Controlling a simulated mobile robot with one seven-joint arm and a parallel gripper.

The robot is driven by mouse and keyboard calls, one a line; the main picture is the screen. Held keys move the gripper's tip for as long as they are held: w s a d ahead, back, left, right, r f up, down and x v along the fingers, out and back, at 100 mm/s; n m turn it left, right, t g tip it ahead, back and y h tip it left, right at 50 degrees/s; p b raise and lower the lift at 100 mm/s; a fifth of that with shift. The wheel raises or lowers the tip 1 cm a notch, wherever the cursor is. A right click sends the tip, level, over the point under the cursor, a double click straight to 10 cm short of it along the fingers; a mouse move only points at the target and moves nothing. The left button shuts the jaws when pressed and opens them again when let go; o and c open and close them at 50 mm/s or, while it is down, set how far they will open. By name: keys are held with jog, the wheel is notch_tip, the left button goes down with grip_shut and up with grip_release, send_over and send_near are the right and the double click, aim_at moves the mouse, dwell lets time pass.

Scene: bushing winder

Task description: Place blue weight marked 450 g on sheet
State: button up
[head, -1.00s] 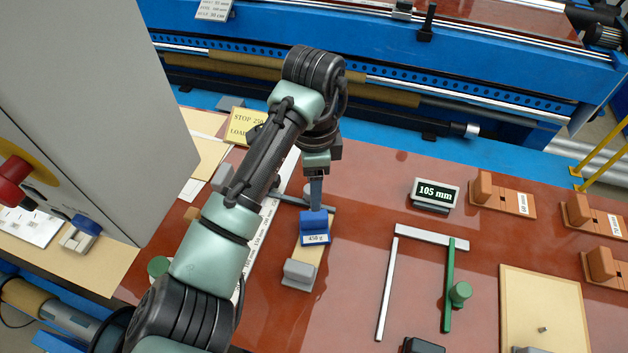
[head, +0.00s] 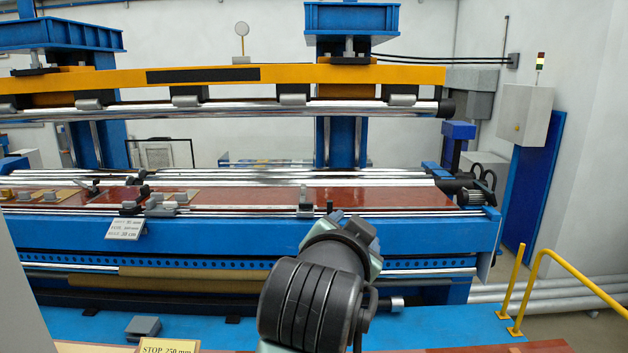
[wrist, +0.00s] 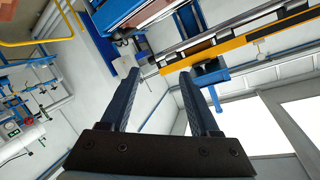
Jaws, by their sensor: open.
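My gripper (wrist: 158,88) is open in the wrist view, with two dark blue fingers apart and nothing between them. It points at the upper part of the room, tilted. In the head view only my raised arm shows, and the gripper end is hidden behind it. The blue weight marked 450 g is in neither current view. Tan pieces with small blocks (head: 170,199) lie on the red-brown bed (head: 375,197) of the blue machine, too small to tell whether one is the sheet.
A yellow beam (head: 220,77) with a long roller spans the machine. A yellow railing (head: 570,268) stands at the right. A yellow sign (head: 168,346) and a grey block (head: 143,327) are at the lower left. The blue ledge in front is partly clear.

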jog(key=s+a+r+n+t+y, duration=0.2)
jog(key=s+r+n+t, duration=0.2)
jog(key=s+r, duration=0.6)
jog(key=s+a+r+n+t+y, duration=0.1)
jog(key=s+a+r+n+t, duration=0.2)
jog(key=s+r+t, duration=0.6)
notch_tip(320, 180, up, 4)
jog(key=shift+s+a+r+n+y, duration=0.2)
jog(key=shift+s+a+n+y, duration=0.15)
jog(key=shift+s+n, duration=0.55)
jog(key=shift+w+d, duration=0.1)
jog(key=shift+w, duration=0.15)
